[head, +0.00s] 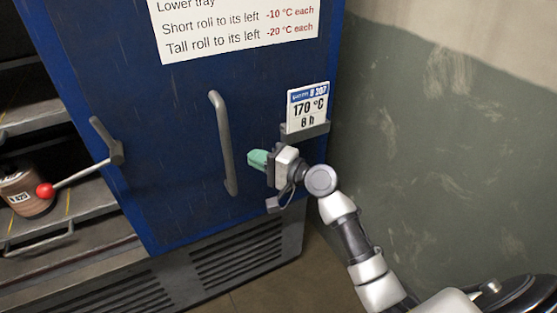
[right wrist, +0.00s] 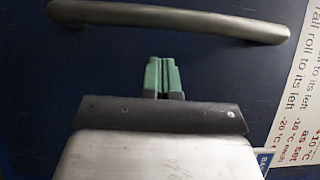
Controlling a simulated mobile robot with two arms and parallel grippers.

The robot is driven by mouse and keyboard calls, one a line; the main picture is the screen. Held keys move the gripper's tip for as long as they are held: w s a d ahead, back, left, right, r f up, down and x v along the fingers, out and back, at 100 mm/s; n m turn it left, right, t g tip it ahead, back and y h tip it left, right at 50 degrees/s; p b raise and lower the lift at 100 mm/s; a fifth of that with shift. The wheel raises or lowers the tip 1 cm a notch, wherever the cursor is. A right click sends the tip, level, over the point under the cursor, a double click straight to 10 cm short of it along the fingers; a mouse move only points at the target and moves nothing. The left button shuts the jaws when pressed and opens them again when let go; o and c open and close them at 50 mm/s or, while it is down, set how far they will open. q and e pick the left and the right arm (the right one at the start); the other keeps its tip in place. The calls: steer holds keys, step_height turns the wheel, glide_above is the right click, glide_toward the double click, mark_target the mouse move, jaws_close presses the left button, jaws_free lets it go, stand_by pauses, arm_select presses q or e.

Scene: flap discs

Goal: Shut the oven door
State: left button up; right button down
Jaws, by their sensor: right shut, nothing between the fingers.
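The blue oven door (head: 170,130) stands partly open in the head view. The oven's inside shows to the left of its edge. A grey vertical bar handle (head: 222,140) is fixed on the door. A latch lever (head: 80,170) with a red knob sticks out at the door's left edge. My right gripper (head: 257,159) is shut and empty, with green fingertips, just right of the handle and close to the door face. In the right wrist view the green fingers (right wrist: 164,76) are together, and the handle (right wrist: 170,20) lies beyond them, apart. My left gripper is not in view.
Inside the oven, a brown labelled roll (head: 27,190) sits on a shelf at the left. A card reading 170 °C, 8 h (head: 307,107) sits in a holder on the door above my right gripper. A green-grey wall (head: 450,130) stands at the right.

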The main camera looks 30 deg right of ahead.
steer(key=shift+w+a+p, duration=0.1)
steer(key=shift+a+p, duration=0.2)
steer(key=shift+a, duration=1.2)
